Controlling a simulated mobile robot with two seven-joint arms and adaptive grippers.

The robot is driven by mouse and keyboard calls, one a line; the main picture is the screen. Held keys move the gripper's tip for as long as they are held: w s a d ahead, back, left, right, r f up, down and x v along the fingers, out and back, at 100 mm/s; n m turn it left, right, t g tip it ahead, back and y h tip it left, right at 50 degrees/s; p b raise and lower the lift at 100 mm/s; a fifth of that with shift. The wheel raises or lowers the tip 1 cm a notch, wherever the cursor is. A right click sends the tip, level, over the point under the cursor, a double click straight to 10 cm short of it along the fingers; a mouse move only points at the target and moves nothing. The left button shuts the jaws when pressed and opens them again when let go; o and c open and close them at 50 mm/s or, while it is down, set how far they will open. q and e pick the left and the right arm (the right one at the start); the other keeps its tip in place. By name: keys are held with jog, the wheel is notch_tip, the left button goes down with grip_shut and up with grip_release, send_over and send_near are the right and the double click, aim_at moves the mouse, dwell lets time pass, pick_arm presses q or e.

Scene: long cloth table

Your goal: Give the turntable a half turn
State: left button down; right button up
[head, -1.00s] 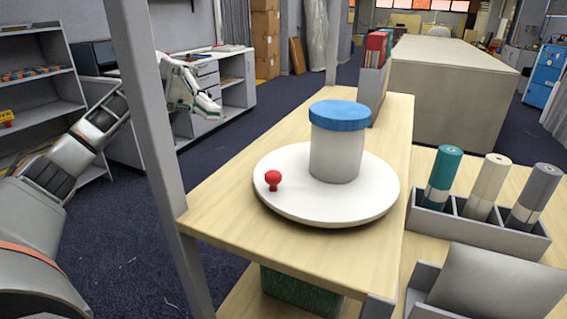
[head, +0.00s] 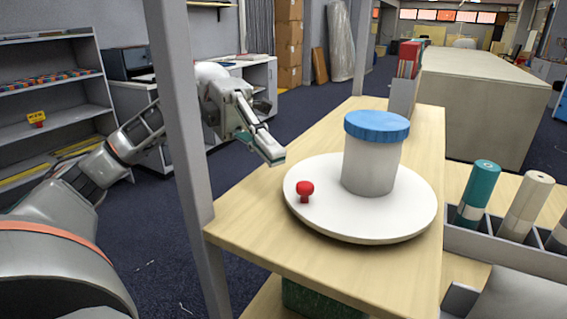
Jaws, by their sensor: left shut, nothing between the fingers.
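The white round turntable (head: 355,222) lies on a light wooden shelf. A red knob (head: 305,191) stands up near its left edge. A white jar with a blue lid (head: 372,170) stands upright on the turntable, right of the knob. My left gripper (head: 278,158) is shut and empty, with its fingertips just beyond the turntable's far-left rim, up and left of the knob. It appears apart from the knob; whether it touches the rim I cannot tell.
A grey upright post (head: 183,130) stands at the shelf's left corner, in front of my left arm. A grey holder with rolls (head: 479,190) is at the right. A file box (head: 404,90) stands at the shelf's far end. The wooden shelf (head: 262,226) is bare left of the turntable.

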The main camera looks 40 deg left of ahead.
aim_at(301, 182)
pick_arm(q)
jog(key=x, duration=0.4)
jog(key=shift+d, duration=0.25)
pick_arm(e)
jog(key=shift+s+f, duration=0.1)
jog(key=shift+d, duration=0.1)
